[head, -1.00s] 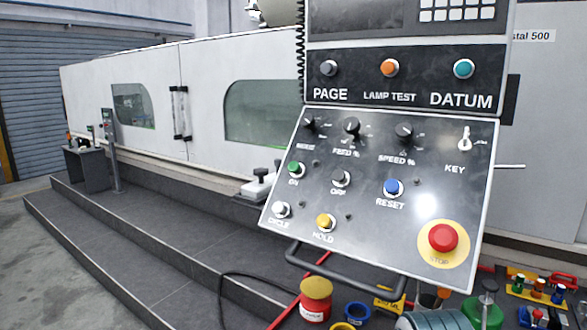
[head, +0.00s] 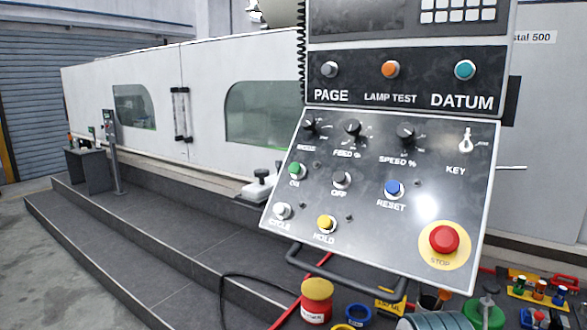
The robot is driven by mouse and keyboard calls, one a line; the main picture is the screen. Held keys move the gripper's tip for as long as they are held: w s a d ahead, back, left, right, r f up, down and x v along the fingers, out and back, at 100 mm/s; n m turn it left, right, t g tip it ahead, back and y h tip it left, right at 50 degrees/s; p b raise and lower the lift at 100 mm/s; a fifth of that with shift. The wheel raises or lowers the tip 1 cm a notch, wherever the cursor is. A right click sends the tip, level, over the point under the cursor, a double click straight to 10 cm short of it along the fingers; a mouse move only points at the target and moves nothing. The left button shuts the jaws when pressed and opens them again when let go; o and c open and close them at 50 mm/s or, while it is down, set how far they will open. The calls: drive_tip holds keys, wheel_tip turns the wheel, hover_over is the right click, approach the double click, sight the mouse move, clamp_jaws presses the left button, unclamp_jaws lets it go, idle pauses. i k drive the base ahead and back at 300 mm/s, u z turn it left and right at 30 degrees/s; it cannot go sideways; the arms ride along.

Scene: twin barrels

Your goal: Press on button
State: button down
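The green ON button (head: 297,170) sits at the left of the tilted lower control panel (head: 370,232), with the label "ON" under it. The grey OFF button (head: 342,179) is to its right, and the blue RESET button (head: 393,188) is further right. The white CYCLE button (head: 283,210) and the yellow HOLD button (head: 326,223) are below. The large red STOP button (head: 443,239) is at the lower right on a yellow disc. My gripper is not in view, and nothing covers the green button.
Dark knobs (head: 353,129) line the panel's top, with a key switch (head: 466,141) at right. A black handle bar (head: 340,272) runs below. Red and yellow containers (head: 316,300) and several tools crowd the lower right. Grey steps (head: 150,240) lead along the white machine (head: 205,80).

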sight(295, 168)
drive_tip(key=z, duration=1.05)
drive_tip(key=k, duration=1.3)
drive_tip(key=u, duration=1.55)
drive_tip(key=i, duration=1.7)
